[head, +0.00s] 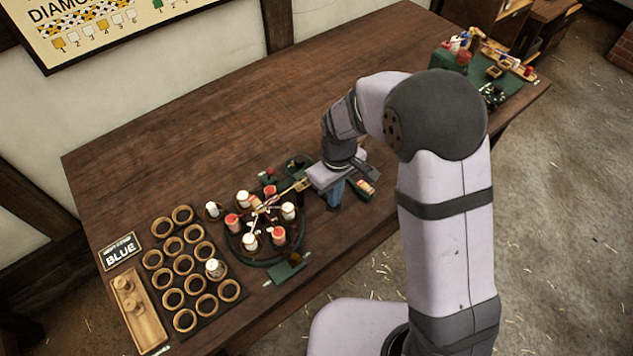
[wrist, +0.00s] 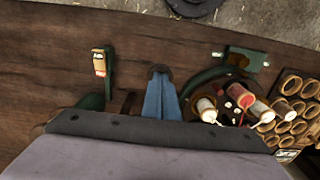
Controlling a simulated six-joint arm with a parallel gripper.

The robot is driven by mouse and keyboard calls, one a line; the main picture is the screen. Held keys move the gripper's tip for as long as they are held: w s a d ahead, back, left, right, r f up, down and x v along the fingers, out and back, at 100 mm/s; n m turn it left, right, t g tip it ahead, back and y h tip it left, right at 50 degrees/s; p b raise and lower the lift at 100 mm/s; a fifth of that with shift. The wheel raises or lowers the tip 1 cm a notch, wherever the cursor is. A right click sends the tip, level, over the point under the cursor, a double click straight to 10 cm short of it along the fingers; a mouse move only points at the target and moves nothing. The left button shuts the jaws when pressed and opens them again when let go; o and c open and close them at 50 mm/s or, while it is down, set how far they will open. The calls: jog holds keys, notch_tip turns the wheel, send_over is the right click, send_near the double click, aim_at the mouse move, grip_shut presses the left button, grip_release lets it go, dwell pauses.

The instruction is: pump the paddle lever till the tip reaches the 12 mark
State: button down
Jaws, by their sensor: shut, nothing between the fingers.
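A flat green paddle (head: 287,270), which looks like the lever, sticks out at the front of the round braiding stand (head: 240,248). It also shows in the wrist view (wrist: 247,60). Several white and red bobbins sit around the stand, with pale strands meeting at its middle. A light wooden piece (head: 301,185) lies at the stand's right; I cannot make out a 12 mark or the tip. My gripper (head: 335,193) points down to the right of the stand, apart from the paddle. Its blue fingers (wrist: 161,90) are together and empty.
A green holder with a cream and orange piece (head: 365,188) stands just right of my gripper. More parts (head: 463,57) sit at the far right. The table's back middle is clear.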

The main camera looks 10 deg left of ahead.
jog(key=shift+f+b, duration=0.95)
jog(key=shift+f, duration=0.65)
jog(key=shift+d+f, duration=0.1)
jog(key=shift+f, duration=0.25)
jog(key=shift+r, duration=0.1)
jog(key=shift+w+r+p, duration=0.1)
jog(key=shift+r+p, duration=2.3)
jog(key=shift+r, duration=0.55)
jog(key=shift+f, duration=0.3)
jog(key=shift+f+b, duration=1.8)
jog(key=shift+f, duration=0.9)
jog(key=shift+r, duration=0.1)
